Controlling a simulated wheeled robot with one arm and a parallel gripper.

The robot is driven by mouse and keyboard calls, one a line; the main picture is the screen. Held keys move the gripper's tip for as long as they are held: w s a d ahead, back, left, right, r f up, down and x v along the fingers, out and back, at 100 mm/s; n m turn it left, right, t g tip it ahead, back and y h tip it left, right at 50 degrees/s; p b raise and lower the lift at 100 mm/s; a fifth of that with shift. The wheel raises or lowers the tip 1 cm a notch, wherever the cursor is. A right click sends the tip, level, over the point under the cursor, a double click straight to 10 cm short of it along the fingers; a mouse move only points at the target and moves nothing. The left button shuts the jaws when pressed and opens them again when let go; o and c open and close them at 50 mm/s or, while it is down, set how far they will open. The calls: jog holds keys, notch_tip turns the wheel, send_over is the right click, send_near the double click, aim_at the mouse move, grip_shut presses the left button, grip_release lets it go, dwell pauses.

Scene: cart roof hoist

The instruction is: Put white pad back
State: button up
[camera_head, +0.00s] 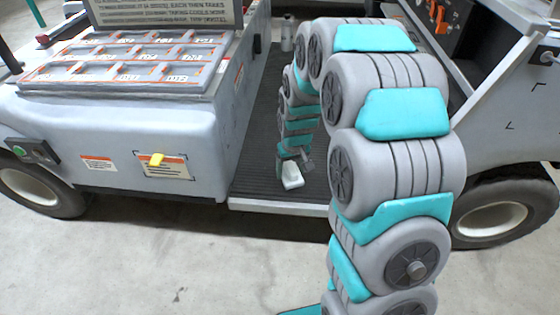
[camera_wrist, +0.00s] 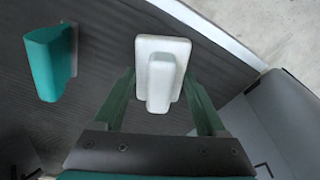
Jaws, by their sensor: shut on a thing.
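The white pad (camera_wrist: 173,52) is a rounded white block with a smaller raised white block on it. In the wrist view it sits between the two green fingers of my gripper (camera_wrist: 160,92), which is shut on the raised block. In the head view the white pad (camera_head: 292,176) shows at the lower end of my arm, over the cart's dark ribbed floor near its front edge. My gripper (camera_head: 291,160) is partly hidden there. I cannot tell whether the pad touches the floor.
A grey tray (camera_head: 112,72) with several labelled compartments lies on the cart's left body. A teal block (camera_wrist: 47,65) stands left of my gripper in the wrist view. A pale cylinder (camera_head: 287,34) stands farther back.

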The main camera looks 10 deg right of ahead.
jog(key=w, duration=0.2)
jog(key=w+a, duration=0.1)
jog(key=w, duration=0.2)
jog(key=w+f, duration=0.1)
jog(key=w, duration=0.2)
jog(key=shift+w+a, duration=0.25)
notch_tip(320, 180, down, 3)
jog(key=shift+s+f, duration=0.1)
jog(key=shift+f, duration=0.1)
jog(key=o, duration=1.2)
jog(key=shift+o, duration=0.2)
